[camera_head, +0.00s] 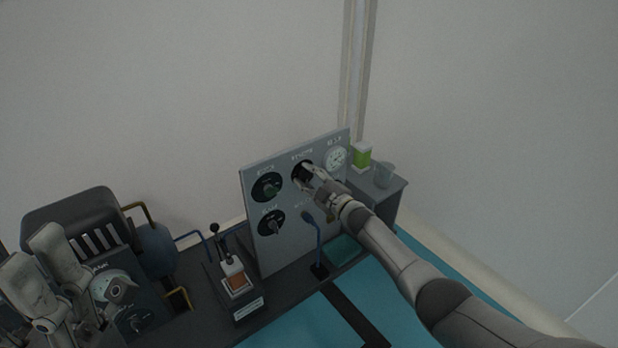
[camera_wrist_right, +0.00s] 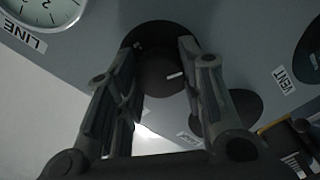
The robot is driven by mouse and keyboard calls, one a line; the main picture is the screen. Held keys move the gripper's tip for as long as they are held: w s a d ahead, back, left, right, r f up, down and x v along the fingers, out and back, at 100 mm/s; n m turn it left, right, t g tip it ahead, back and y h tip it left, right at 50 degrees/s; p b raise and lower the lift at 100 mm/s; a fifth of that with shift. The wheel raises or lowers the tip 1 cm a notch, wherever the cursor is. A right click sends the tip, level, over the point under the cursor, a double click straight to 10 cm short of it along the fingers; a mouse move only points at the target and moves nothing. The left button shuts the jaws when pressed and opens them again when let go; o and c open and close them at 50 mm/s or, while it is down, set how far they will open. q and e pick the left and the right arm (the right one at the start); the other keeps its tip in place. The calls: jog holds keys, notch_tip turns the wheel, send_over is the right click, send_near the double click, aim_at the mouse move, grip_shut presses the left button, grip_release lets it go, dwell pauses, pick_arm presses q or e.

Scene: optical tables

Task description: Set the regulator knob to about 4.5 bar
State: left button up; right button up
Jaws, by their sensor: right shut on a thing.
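The regulator knob (camera_head: 301,172) is a black round knob at the top middle of the upright grey panel (camera_head: 296,238). My right gripper (camera_head: 309,180) is at it and partly covers it. In the right wrist view my right gripper (camera_wrist_right: 160,75) has one finger on each side of the dark knob (camera_wrist_right: 163,76), shut on it. A short white mark shows on the knob's face. A round white gauge (camera_head: 335,158) is right of the knob; it also shows, cut off, in the wrist view (camera_wrist_right: 42,8). Its reading cannot be made out. Pale arm parts at lower left seem mine; left jaws are unclear.
Two more black dials, upper (camera_head: 268,186) and lower (camera_head: 271,223), sit left on the panel. A blue stalk (camera_head: 316,240) stands before it. A lever device (camera_head: 235,275) and blue tank (camera_head: 155,248) are further left.

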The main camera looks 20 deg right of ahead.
jog(key=o, duration=1)
jog(key=shift+o, duration=0.2)
jog(key=shift+s+d, duration=0.1)
jog(key=v, duration=1.1)
jog(key=shift+s, duration=0.4)
